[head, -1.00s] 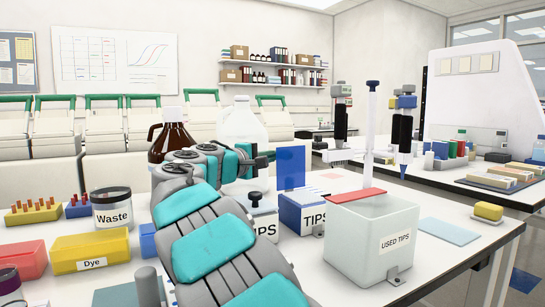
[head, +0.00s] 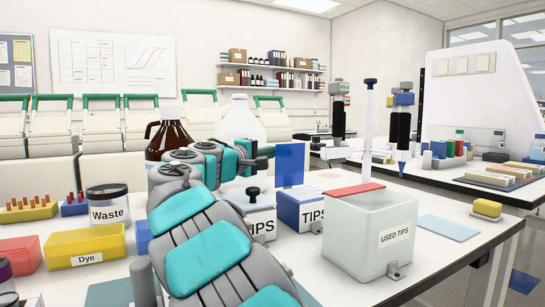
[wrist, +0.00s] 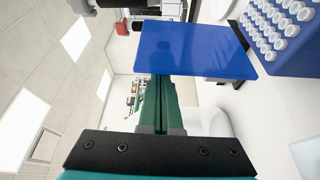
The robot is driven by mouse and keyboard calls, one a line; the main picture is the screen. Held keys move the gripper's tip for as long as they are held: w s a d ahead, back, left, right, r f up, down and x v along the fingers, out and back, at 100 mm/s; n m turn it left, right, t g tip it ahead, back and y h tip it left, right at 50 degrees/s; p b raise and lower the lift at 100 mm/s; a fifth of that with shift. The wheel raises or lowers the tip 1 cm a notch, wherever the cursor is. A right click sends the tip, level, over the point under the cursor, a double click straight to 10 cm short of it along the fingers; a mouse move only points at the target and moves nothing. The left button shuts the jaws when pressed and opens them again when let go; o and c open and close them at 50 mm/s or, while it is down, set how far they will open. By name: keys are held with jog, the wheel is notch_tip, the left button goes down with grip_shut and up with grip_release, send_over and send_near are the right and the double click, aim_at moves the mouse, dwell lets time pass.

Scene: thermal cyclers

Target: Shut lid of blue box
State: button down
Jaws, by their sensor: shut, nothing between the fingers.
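The blue box (head: 290,214) stands on the white bench, with a white front marked "TIPS". Its blue lid (head: 291,165) stands upright, open, at the back of the box. In the wrist view the lid (wrist: 195,48) fills the upper middle, and the box (wrist: 292,50) with rows of pale tips is at upper right. My gripper (head: 262,163) is just left of the lid in the head view. Its green fingers are together and empty, and the fingertips (wrist: 160,78) meet the lid's edge in the wrist view. I cannot tell whether they touch it.
A second "TIPS" box (head: 261,218) with a black knob stands left of the blue box, partly behind my arm. The "USED TIPS" bin (head: 360,238) with a red strip stands to the right.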

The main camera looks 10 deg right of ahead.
aim_at(279, 150)
jog(key=shift+s+d+r+b, duration=0.2)
jog(key=shift+s+d+b, duration=0.1)
jog(key=shift+s+b, duration=0.35)
jog(key=shift+s+d+r, duration=0.1)
jog(key=shift+s+d, duration=0.05)
jog(key=shift+s, duration=0.4)
jog(key=shift+s+d+r, duration=0.1)
jog(key=shift+s, duration=0.4)
jog(key=shift+s+d+f+b, duration=0.15)
jog(key=shift+s+d+b, duration=0.05)
jog(key=shift+s, duration=0.45)
jog(key=shift+s+d+f+b, duration=0.1)
jog(key=shift+s+d+b, duration=0.1)
jog(key=shift+s, duration=0.45)
